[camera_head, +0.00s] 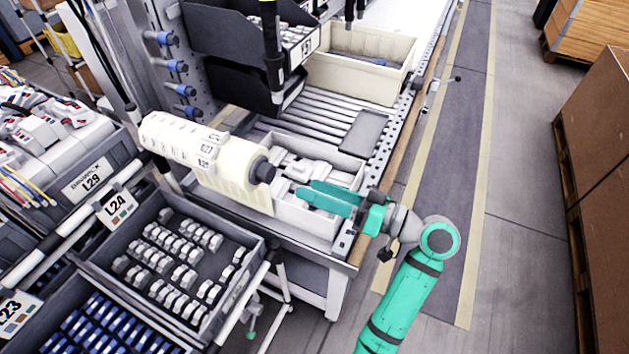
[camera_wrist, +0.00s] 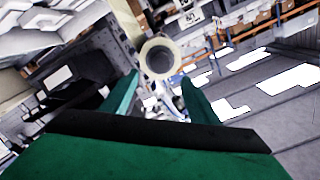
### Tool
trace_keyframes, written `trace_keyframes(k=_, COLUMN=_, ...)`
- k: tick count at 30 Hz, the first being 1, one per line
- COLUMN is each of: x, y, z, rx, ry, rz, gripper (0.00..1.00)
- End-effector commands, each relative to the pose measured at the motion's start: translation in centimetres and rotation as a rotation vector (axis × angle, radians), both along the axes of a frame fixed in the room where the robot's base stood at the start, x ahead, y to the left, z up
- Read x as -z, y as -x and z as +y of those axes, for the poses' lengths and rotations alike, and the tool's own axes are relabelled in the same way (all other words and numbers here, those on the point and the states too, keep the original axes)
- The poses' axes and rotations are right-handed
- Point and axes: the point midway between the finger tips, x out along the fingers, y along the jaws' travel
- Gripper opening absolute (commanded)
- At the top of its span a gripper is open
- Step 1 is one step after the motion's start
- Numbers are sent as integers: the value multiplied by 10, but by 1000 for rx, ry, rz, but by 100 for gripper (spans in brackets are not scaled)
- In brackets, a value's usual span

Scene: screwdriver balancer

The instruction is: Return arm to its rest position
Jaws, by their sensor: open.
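My gripper (camera_head: 312,196) is at the end of my green arm, over the right end of a white tray (camera_head: 318,217) on the workbench. Its green fingers point left toward the end of a cream label roll (camera_head: 205,150). In the wrist view my gripper (camera_wrist: 157,92) has its two fingers apart with nothing held between them. The roll's round end (camera_wrist: 158,43) shows beyond the fingertips. Whether the fingers touch the tray or the parts in it cannot be told.
A cream bin (camera_head: 360,85) and black bins (camera_head: 225,50) stand at the back of the bench. A grey bin of small white parts (camera_head: 180,262) is at front left. Brown boxes (camera_head: 600,130) stand at right. The floor aisle (camera_head: 470,150) between them and the bench is clear.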

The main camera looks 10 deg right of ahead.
Motion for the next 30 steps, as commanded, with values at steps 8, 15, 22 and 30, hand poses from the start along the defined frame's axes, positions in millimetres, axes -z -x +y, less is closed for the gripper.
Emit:
trace_keyframes(k=8, x=4, y=-1, z=2, rx=8, ry=-4, rz=9, gripper=55)
trace_keyframes(k=15, x=63, y=-14, z=20, rx=157, ry=-58, rz=122, gripper=55)
trace_keyframes(k=22, x=147, y=-9, z=36, rx=379, ry=-66, rz=255, gripper=55)
trace_keyframes(k=30, x=232, y=32, z=48, rx=611, ry=13, rz=350, gripper=55)
